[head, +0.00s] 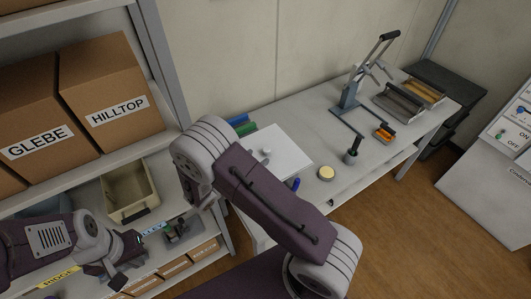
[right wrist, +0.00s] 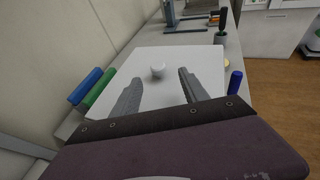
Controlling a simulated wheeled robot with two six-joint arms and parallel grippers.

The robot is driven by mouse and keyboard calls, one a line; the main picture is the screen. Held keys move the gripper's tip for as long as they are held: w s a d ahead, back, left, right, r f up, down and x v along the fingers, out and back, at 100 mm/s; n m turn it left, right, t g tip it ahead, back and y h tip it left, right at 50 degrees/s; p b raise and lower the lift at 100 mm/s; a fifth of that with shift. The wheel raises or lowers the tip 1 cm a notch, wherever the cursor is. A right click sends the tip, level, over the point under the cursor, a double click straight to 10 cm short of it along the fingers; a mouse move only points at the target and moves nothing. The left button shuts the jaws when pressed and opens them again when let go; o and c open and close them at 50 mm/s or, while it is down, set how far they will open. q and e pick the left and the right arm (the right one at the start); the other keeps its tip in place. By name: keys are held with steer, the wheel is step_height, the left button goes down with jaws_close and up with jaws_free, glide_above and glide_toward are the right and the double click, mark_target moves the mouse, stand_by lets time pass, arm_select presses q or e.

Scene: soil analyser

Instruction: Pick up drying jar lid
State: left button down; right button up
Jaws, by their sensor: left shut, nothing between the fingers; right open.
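A white square slab with a small round white knob, which looks like the drying jar lid (head: 287,146), lies at the left end of the bench. It fills the middle of the right wrist view (right wrist: 185,55), and its knob (right wrist: 158,70) shows near its centre. My right gripper (right wrist: 160,82) is open and empty, its two fingers pointing over the lid with the knob ahead between them. My left gripper (head: 138,240) is shut and empty by the shelf at lower left.
Green and blue cylinders (right wrist: 92,88) lie left of the lid, and a blue one (right wrist: 236,82) stands right of it. A round cream-topped item (head: 326,173), a dark-handled tool (head: 352,155) and a lever press (head: 350,95) are further right. Boxes (head: 105,90) fill the left shelf.

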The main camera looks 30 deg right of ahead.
mark_target(265, 151)
steer(key=shift+w+d+f, duration=0.2)
steer(key=shift+w, duration=0.15)
steer(key=shift+w+d+f, duration=0.15)
steer(key=shift+w, duration=0.2)
steer(key=x, duration=0.1)
steer(key=p+x, duration=0.1)
steer(key=x, duration=0.2)
steer(key=shift+s+d+r, duration=0.2)
steer(key=shift+d+r, duration=0.05)
steer(key=shift+d, duration=0.3)
steer(key=shift+w+d+f, duration=0.1)
steer(key=shift+w+f, duration=0.15)
steer(key=shift+w, duration=0.05)
steer(key=shift+s+r, duration=0.15)
steer(key=c, duration=1)
arm_select(q)
steer(key=shift+w+r, duration=0.25)
steer(key=shift+r, duration=0.5)
arm_select(e)
jaws_close()
